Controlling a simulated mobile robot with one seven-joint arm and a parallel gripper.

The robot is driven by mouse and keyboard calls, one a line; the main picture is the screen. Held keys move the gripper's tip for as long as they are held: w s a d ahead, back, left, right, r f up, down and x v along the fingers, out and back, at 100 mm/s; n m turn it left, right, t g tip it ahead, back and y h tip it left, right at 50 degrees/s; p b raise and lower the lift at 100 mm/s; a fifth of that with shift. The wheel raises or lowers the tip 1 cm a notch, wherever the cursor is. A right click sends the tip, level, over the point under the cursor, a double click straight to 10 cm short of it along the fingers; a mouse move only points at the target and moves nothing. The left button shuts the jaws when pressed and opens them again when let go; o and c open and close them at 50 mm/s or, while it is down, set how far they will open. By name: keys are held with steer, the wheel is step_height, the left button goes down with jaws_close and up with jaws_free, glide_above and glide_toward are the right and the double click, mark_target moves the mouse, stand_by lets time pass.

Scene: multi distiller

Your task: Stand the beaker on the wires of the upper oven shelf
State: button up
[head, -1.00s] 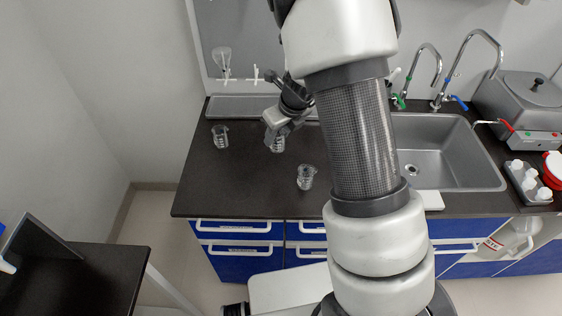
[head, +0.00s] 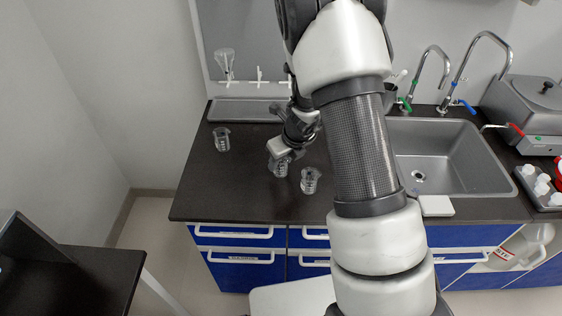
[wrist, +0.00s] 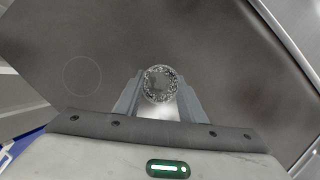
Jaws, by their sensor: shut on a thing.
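My gripper (head: 285,153) is shut on a clear glass beaker (head: 279,169) over the dark worktop, left of the sink. In the wrist view the round rim of the beaker (wrist: 159,82) shows between the two fingers of my gripper (wrist: 158,98). It looks upright; how far it is above the worktop I cannot tell. Two more clear beakers stand on the worktop: one (head: 222,139) at the back left, one (head: 311,181) close by on the right. I see no oven shelf wires in these views.
The dark worktop (head: 210,190) is clear at its front left. A steel sink (head: 460,160) with taps lies to the right. A grey water bath (head: 525,105) and a bottle tray (head: 541,188) stand beyond it. A dark table (head: 85,285) is at the lower left.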

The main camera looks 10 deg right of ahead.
steer(key=shift+f, duration=0.1)
steer(key=shift+f, duration=0.15)
steer(key=o, duration=1.1)
steer(key=shift+c, duration=0.2)
steer(key=shift+r, duration=0.2)
